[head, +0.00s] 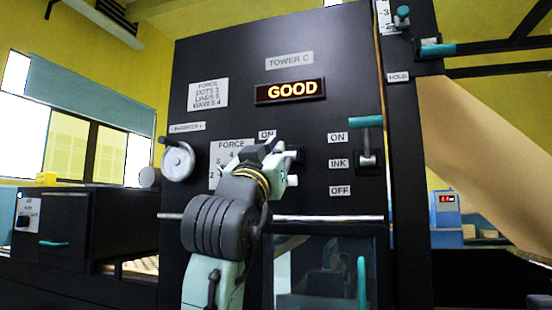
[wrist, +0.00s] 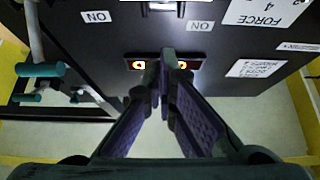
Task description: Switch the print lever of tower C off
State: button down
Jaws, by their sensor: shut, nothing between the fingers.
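Tower C is a black panel (head: 350,80) with its name plate (head: 289,60) above a lit display reading GOOD (head: 290,90). My gripper (head: 272,143) is in front of the panel, below the display. Its fingers (wrist: 167,62) are shut and empty, overlapping the display in the wrist view. A lever mount (head: 294,155) shows just right of my gripper, below and right of an ON plate (head: 267,134). My arm hides most of this lever and its other labels, so its name and position are unclear. A pale metal part (wrist: 162,6) shows at the wrist view's top edge.
Right of my gripper, the ink lever's teal handle (head: 366,122) is up beside its ON plate (head: 338,137). A round crank (head: 178,160) is at left, near a FORCE plate (head: 232,148). A metal bar (head: 330,218) crosses below. Brown paper (head: 475,150) runs at right.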

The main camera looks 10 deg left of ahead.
jog(key=shift+w+d+f+t+h+b, duration=0.15)
jog(key=shift+w+f+t+b, duration=0.2)
jog(key=shift+f+t+b, duration=0.6)
jog(key=shift+w+a+f+t+h+b, duration=0.15)
jog(key=shift+w+f+t+b, duration=0.3)
jog(key=shift+f, duration=1)
jog(key=shift+d, duration=0.1)
jog(key=shift+r, duration=0.1)
